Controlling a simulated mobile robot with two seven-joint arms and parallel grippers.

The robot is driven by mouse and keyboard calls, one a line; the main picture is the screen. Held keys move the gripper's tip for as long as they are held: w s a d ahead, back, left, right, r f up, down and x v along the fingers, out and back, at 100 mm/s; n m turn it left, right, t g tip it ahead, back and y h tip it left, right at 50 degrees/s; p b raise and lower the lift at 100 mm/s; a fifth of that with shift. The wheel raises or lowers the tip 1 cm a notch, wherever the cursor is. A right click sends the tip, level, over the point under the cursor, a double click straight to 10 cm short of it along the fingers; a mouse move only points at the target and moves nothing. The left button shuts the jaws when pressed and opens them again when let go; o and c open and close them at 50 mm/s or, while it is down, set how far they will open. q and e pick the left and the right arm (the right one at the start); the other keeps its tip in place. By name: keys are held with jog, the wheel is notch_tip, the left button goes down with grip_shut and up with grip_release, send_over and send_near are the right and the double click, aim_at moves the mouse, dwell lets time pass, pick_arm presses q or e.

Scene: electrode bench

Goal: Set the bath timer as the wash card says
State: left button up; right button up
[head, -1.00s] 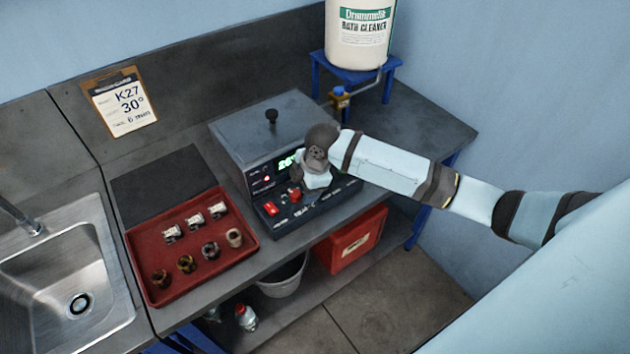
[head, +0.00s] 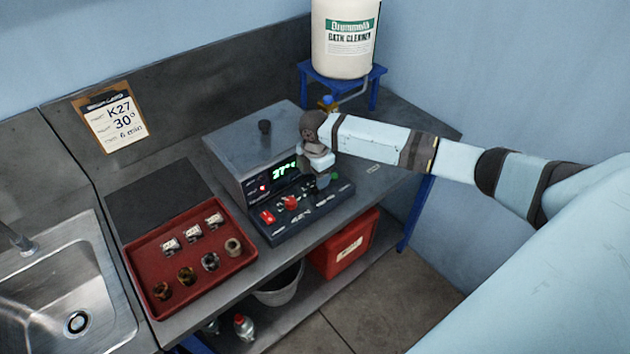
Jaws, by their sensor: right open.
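The wash card (head: 116,122) hangs on a clipboard against the back panel and reads K27, 30° and 6 min. The grey bath unit (head: 243,146) stands on the bench with its lid down. Its green display (head: 284,171) reads about 27 and is partly hard to read. The sloped control panel (head: 293,221) in front carries a red switch (head: 268,217), a red knob (head: 291,202) and a green button (head: 335,177). My right gripper (head: 322,183) is open, above the right part of the panel, and hides some controls there. My left gripper is not in view.
A red tray (head: 147,252) with several small metal parts and rings lies left of the bath. A sink (head: 108,318) is at the far left. A bath cleaner drum (head: 344,40) stands on a blue stand at the back right. A red box (head: 343,243) and a bucket (head: 281,288) sit below.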

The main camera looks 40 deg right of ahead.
aim_at(315, 185)
jog(key=shift+f, duration=2)
jog(key=c, duration=0.9)
